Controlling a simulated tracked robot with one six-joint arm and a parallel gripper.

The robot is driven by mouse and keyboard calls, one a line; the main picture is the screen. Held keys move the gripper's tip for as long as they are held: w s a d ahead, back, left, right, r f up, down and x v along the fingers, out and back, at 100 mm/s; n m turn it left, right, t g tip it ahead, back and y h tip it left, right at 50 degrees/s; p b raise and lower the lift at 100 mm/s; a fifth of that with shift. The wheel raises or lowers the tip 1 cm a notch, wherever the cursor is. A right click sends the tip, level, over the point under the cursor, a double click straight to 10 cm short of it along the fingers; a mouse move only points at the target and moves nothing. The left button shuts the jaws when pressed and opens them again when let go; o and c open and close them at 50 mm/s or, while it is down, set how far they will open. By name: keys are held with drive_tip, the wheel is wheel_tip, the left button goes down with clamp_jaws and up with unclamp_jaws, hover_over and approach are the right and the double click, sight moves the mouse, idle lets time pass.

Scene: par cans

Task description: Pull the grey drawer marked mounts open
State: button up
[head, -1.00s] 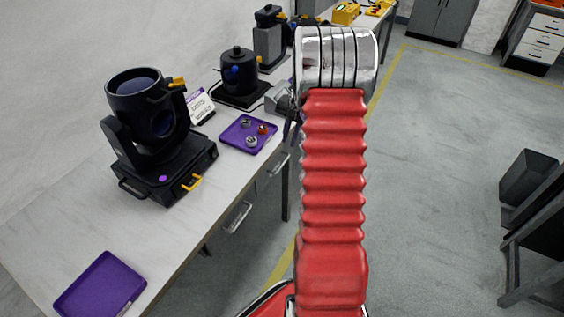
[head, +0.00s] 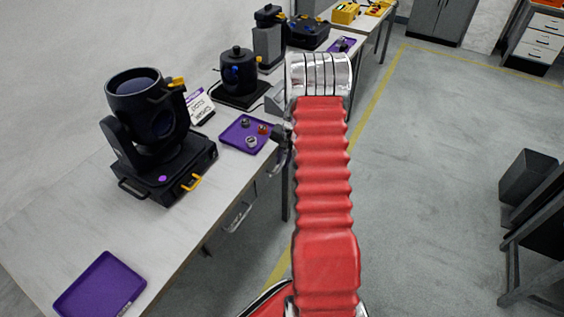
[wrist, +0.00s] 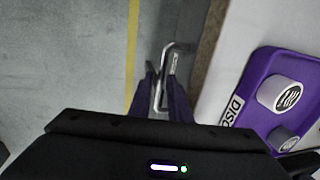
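Drawers sit under the front edge of the workbench; no drawer marking is readable in these views. The nearer metal drawer handle (head: 238,216) is clear of my arm in the head view. My gripper (head: 281,146) is at the bench's front edge by the farther handle, largely hidden behind my red arm. In the wrist view a metal bar handle (wrist: 169,62) runs between the two dark fingers of my gripper (wrist: 164,92). Whether the fingers touch the bar is not clear. The drawer front is hardly visible.
A purple tray (head: 224,137) with small parts lies on the bench close to my gripper. A black moving-head light (head: 150,150) and another purple tray (head: 100,285) stand nearer. The floor (head: 430,170) right of the bench is clear.

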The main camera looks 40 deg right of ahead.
drive_tip(key=shift+f, duration=0.1)
drive_tip(key=shift+c, duration=0.4)
clamp_jaws()
